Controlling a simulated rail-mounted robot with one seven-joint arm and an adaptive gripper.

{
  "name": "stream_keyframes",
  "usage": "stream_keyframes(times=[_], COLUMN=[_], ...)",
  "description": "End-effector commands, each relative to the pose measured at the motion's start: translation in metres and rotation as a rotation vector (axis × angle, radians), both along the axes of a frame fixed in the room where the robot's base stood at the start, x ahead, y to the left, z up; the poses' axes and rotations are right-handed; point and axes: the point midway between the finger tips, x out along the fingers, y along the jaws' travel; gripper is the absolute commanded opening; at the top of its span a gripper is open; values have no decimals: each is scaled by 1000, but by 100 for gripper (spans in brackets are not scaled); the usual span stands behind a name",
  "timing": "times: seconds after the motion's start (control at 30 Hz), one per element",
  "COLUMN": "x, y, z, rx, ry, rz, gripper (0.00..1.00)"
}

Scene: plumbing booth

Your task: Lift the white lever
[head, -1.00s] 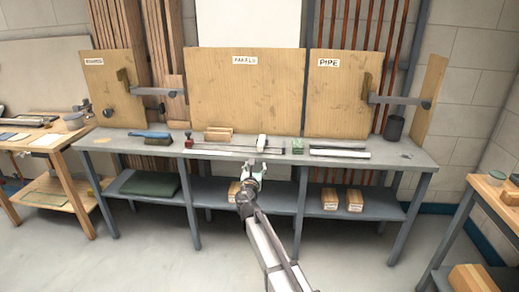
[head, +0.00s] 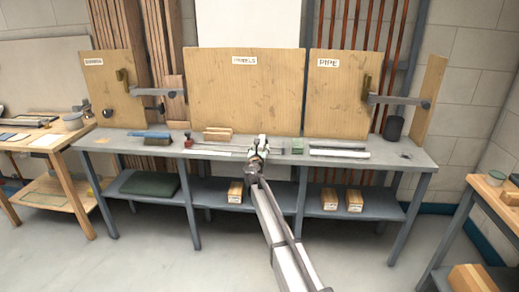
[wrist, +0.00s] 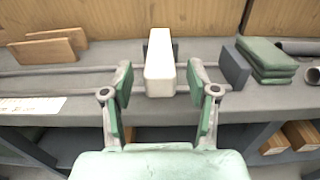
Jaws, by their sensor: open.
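The white lever (wrist: 160,66) is an upright white block at the middle of the wrist view, over the rods on the grey bench. My gripper (wrist: 160,84) is open, with one green-padded finger on each side of the lever and a visible gap on both sides. The fingertips are level with the lever in the picture; how far they reach around it in depth is hard to tell. In the head view my gripper (head: 259,148) is at the front part of the bench top and hides most of the lever.
Wooden blocks (wrist: 48,48) lie to the left on the bench (head: 110,140). A stack of green pads (wrist: 266,58) and a dark block (wrist: 235,66) stand close right of the lever. Grey pipes (head: 340,153) lie further right. A wooden panel (head: 246,95) rises behind.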

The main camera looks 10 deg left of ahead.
Motion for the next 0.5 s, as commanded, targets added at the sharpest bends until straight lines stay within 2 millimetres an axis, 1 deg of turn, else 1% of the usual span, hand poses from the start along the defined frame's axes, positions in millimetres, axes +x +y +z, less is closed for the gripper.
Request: stream_keyframes(times=[0.03, 0.1, 0.33, 0.37, 0.4, 0.47, 0.5], x=[4, 5, 5, 5, 5, 5, 5], y=[0, 0, 0, 0, 0, 0, 0], z=[0, 0, 0, 0, 0, 0, 0], rx=[0, 0, 0, 0, 0, 0, 0], ry=[0, 0, 0, 0, 0, 0, 0], rz=[0, 0, 0, 0, 0, 0, 0], gripper=[59, 59, 59, 48, 34, 13, 0])
